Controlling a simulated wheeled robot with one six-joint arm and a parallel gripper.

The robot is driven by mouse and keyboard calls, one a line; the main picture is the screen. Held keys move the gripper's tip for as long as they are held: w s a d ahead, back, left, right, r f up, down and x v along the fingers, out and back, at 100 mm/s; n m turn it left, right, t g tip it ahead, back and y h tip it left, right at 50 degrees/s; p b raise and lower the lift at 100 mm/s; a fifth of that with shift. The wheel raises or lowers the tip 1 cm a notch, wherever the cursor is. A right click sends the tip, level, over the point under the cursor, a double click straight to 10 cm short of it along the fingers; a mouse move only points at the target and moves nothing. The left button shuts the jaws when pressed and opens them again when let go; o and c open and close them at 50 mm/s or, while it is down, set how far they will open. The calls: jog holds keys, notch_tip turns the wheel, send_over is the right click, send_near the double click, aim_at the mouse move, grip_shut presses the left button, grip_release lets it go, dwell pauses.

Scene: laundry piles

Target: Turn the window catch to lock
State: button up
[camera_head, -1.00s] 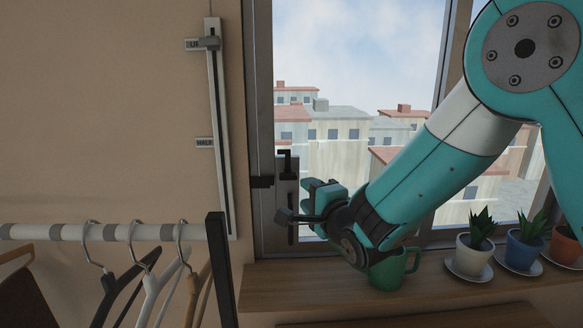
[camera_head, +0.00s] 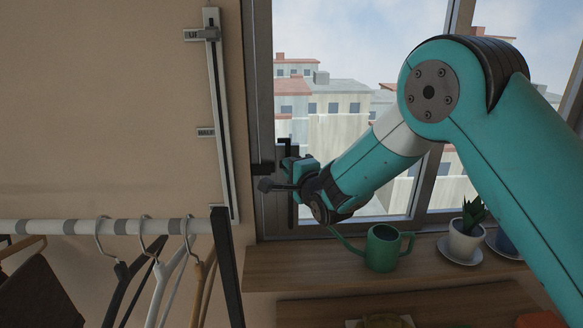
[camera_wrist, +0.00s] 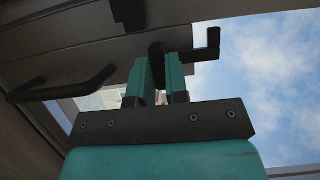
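The window catch (camera_head: 285,146) is a small black lever bent at its top, set on a grey plate on the left window frame. Its bent arm (camera_wrist: 206,52) shows against the sky in the wrist view. My gripper (camera_head: 289,166) is right at the catch, covering its lower part in the head view. In the wrist view the two teal fingers (camera_wrist: 159,75) stand slightly apart, with a black part of the catch between their tips. I cannot tell whether they press on it. A dark block (camera_head: 262,168) on the frame is left of the catch.
A dark curved handle (camera_wrist: 65,90) lies left of my fingers in the wrist view. A green watering can (camera_head: 383,250) and a potted plant (camera_head: 467,240) stand on the sill below my arm. A clothes rail (camera_head: 120,228) with hangers is at lower left.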

grip_shut()
jog(key=shift+b, duration=0.3)
jog(key=n+b, duration=0.2)
jog(key=shift+f+n+g+h+b, duration=0.1)
jog(key=shift+n+g+h+b, duration=0.2)
jog(key=shift+g+b, duration=0.1)
jog(key=n+h+b, duration=0.1)
jog(key=n+b, duration=0.1)
jog(key=n+g+h+b, duration=0.1)
jog(key=n+b, duration=0.1)
jog(key=shift+a+n+g, duration=0.15)
jog(key=shift+n+g, duration=0.15)
jog(key=shift+n, duration=0.1)
jog(key=n, duration=0.1)
jog(key=n+h+b, duration=0.2)
jog(key=shift+a+r+g, duration=0.1)
jog(key=shift+r+g, duration=0.15)
jog(key=shift+g, duration=0.05)
jog(key=shift+a+r+n+h+b, duration=0.1)
jog(key=shift+n+h+b, duration=0.4)
jog(key=shift+n+h, duration=0.85)
jog(key=shift+n, duration=0.25)
